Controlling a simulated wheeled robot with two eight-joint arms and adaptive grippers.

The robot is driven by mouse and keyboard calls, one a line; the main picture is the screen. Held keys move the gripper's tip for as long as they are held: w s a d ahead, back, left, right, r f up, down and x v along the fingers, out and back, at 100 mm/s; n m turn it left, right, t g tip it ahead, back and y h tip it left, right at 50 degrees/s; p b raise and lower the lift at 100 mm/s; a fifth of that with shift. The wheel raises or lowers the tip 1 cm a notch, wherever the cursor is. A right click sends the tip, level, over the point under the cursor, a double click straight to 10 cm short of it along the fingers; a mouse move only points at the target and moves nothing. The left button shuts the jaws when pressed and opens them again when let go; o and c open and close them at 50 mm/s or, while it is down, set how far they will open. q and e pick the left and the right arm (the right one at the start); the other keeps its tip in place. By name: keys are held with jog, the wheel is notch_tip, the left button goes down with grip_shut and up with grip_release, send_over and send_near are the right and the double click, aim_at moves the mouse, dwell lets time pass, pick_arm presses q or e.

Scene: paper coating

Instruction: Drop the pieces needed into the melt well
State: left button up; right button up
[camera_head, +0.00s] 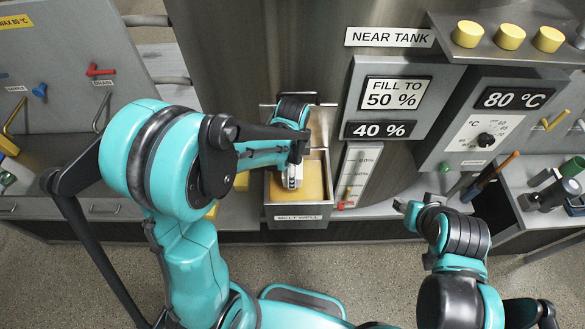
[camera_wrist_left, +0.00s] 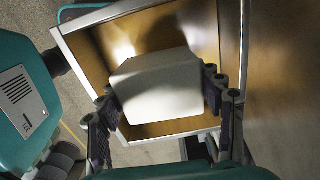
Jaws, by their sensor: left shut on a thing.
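The melt well (camera_head: 298,218) is a square metal box with yellow-orange wax inside, on the front of the near tank; in the left wrist view its metal rim (camera_wrist_left: 82,70) surrounds the block. My left gripper (camera_head: 292,178) is over the well, shut on a pale block (camera_wrist_left: 157,85), held between the fingers (camera_wrist_left: 160,100). In the head view the block is mostly hidden by my arm. A sign (camera_head: 396,93) reads FILL TO 50 % and the display (camera_head: 380,130) reads 40 %. My right gripper (camera_head: 418,208) is right of the well, away from it; its jaw state is unclear.
Several yellow round pieces (camera_head: 509,37) stand on the upper right shelf. Yellow pieces (camera_head: 241,182) show beside the well, partly behind my left arm. The temperature display (camera_head: 513,98) reads 80 °C. Tools and a bottle (camera_head: 560,190) crowd the right bench.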

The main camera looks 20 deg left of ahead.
pick_arm(q)
jog(key=shift+s+f, duration=0.1)
jog(key=shift+f, duration=0.2)
jog(key=o, duration=1.4)
jog(key=shift+o, duration=0.2)
notch_tip(320, 180, up, 12)
jog(key=shift+r, duration=0.1)
